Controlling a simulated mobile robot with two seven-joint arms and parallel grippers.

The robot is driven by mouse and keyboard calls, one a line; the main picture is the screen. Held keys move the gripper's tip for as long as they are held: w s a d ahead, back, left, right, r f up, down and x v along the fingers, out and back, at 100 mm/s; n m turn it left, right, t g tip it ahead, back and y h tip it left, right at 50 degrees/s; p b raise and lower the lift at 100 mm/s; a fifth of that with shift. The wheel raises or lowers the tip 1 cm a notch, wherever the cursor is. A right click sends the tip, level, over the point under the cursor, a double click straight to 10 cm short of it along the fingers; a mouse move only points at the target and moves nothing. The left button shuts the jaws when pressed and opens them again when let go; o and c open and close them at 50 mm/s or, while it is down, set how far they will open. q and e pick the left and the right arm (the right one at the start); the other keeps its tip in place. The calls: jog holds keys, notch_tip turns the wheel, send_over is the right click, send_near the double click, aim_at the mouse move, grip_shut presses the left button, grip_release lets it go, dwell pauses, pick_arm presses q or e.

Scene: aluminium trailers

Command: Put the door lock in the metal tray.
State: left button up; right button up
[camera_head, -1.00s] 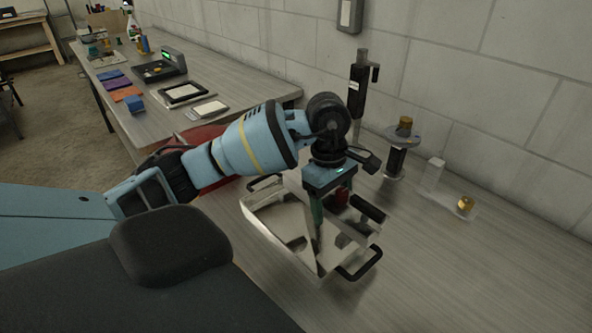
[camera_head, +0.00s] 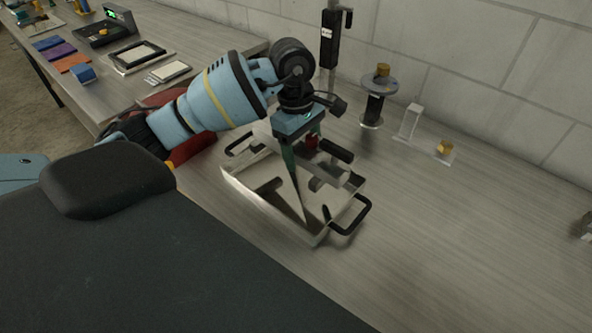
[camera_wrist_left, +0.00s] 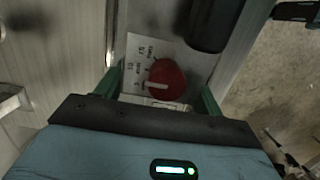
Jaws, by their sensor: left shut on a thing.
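My left gripper (camera_head: 299,160) is shut on the door lock, a piece with a red knob (camera_head: 311,141) and a black cylindrical handle (camera_head: 335,150). In the left wrist view the red knob (camera_wrist_left: 166,80) sits between the fingers, in front of a pale plate with small printing. The black handle (camera_wrist_left: 208,22) is beyond it. The metal tray (camera_head: 268,204), a shiny pan with black end handles, is on the bench under the gripper. The lock is over the tray's far right part; I cannot tell whether it touches it. The right gripper is not in view.
Behind the tray stand a black post tool (camera_head: 329,45), a spool-like stand (camera_head: 374,100) with a brass piece, and a clear bracket with a brass part (camera_head: 445,147). A concrete block wall closes the back. The bench right of the tray is mostly clear.

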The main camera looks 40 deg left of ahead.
pick_arm(q)
jog(key=shift+f, duration=4.05)
jog(key=shift+f, duration=0.2)
jog(key=o, duration=1.5)
jog(key=r, duration=0.4)
jog(key=a+r, duration=0.1)
jog(key=r, duration=0.3)
jog(key=a+r, duration=0.1)
jog(key=r, duration=0.3)
jog(key=shift+r, duration=0.1)
jog(key=shift+d, duration=0.1)
